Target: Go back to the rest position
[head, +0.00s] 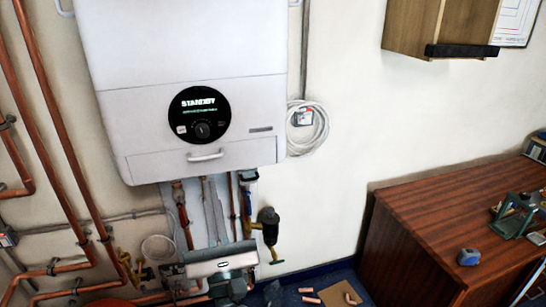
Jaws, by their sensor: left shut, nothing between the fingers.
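My left gripper (213,198) shows at the lower middle of the head view, under the white boiler (190,90). Its pale wide body sits near the bottom edge, and its slim grey fingers point up, shut and empty. The fingers overlap the copper pipes (182,212) below the boiler in the picture; I cannot tell whether they touch. A dark valve body with a brass fitting (268,228) hangs just right of the gripper. My right gripper is not in view.
Copper pipes (62,130) run down the left wall. A coiled white hose (307,126) hangs right of the boiler. A wooden desk (430,215) at the right bears a blue tape measure (468,257) and a green vise (514,213). Copper pieces lie on cardboard (340,296) on the floor.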

